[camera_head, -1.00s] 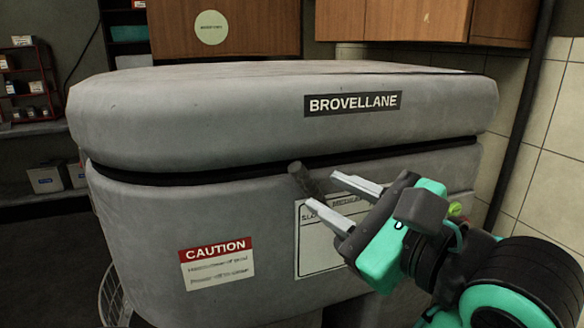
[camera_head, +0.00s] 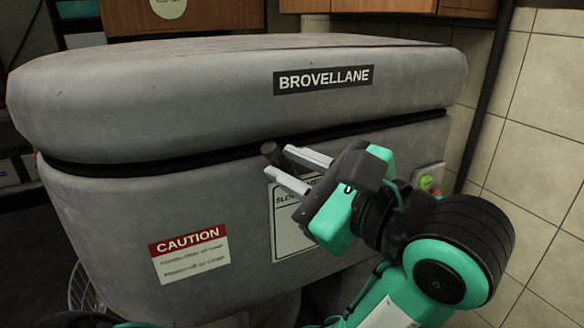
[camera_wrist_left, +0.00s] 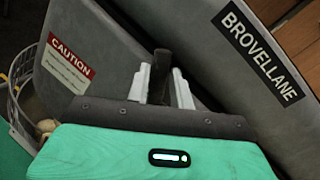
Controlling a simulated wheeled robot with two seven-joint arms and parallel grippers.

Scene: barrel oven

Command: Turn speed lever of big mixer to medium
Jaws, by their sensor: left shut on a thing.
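The big mixer (camera_head: 120,205) is a large grey machine with a BROVELLANE plate (camera_head: 323,79). Its speed lever (camera_head: 269,150) is a short dark rod sticking out at the front, just below the black seam. My left gripper (camera_head: 279,160) is shut on the lever, with a pale finger on either side. In the left wrist view the dark lever (camera_wrist_left: 161,72) stands between the two fingers (camera_wrist_left: 162,84). The white speed label (camera_head: 285,228) below the lever is partly hidden by my gripper; SLOW is readable at its left, the rest is covered. My right gripper is not in view.
A red and white CAUTION sticker (camera_head: 189,253) is on the mixer's front. A panel with a green button (camera_head: 426,182) is at its right side. A wire basket (camera_wrist_left: 20,85) shows at the left. Wooden cabinets (camera_head: 390,5) and a tiled wall (camera_head: 535,110) stand behind.

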